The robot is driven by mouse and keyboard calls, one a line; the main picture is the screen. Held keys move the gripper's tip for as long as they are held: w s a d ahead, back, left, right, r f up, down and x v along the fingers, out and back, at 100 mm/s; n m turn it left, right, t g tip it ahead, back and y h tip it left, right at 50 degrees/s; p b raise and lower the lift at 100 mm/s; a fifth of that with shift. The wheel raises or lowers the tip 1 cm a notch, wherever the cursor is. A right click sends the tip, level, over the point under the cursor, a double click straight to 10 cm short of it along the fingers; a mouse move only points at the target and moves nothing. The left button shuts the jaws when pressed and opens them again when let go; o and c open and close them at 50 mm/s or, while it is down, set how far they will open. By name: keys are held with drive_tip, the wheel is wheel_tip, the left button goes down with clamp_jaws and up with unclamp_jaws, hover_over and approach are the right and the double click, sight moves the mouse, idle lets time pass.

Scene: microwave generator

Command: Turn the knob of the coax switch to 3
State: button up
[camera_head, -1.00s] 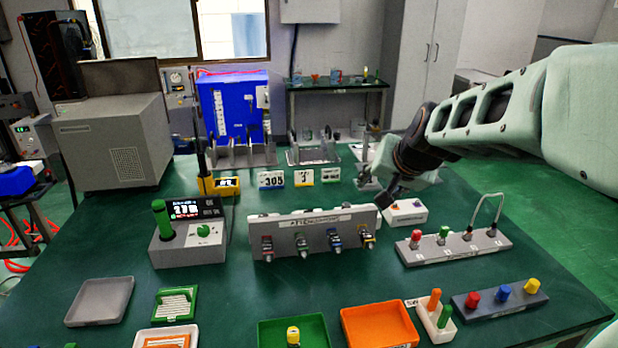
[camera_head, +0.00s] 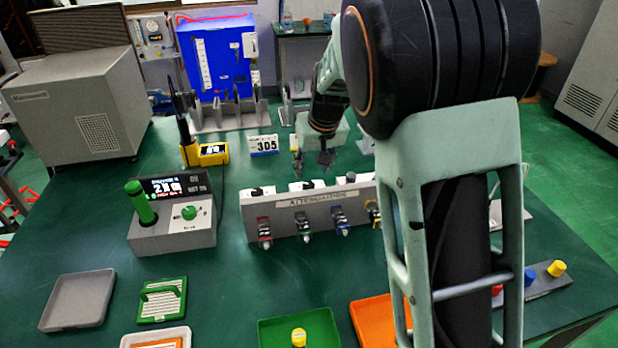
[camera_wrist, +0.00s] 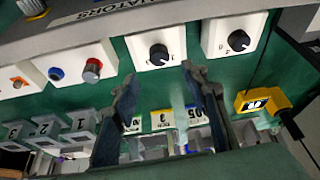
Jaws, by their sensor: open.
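Two white boxes with black knobs stand behind the attenuator panel. In the wrist view, one box (camera_wrist: 155,35) has its knob (camera_wrist: 159,55) just beyond and between my fingertips; the other knob (camera_wrist: 238,40) is to its right. Small marks surround both knobs, but I cannot read which box is the coax switch or its setting. In the head view, the black tops (camera_head: 258,191) and (camera_head: 308,185) show just above the panel. My gripper (camera_head: 312,168) is open and empty, pointing down behind the panel; its spread fingers also show in the wrist view (camera_wrist: 158,76).
The grey attenuator panel (camera_head: 325,200) with several coloured connectors stands in front of the boxes. A yellow handheld device (camera_head: 212,153) and a 305 number card (camera_head: 263,145) are behind. Boxes with blue and red controls (camera_wrist: 92,68) sit beside. My arm hides the right side.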

sight(309, 184)
drive_tip(key=x, duration=0.8)
drive_tip(key=shift+f+b, duration=0.1)
drive_tip(key=shift+b, duration=0.25)
clamp_jaws()
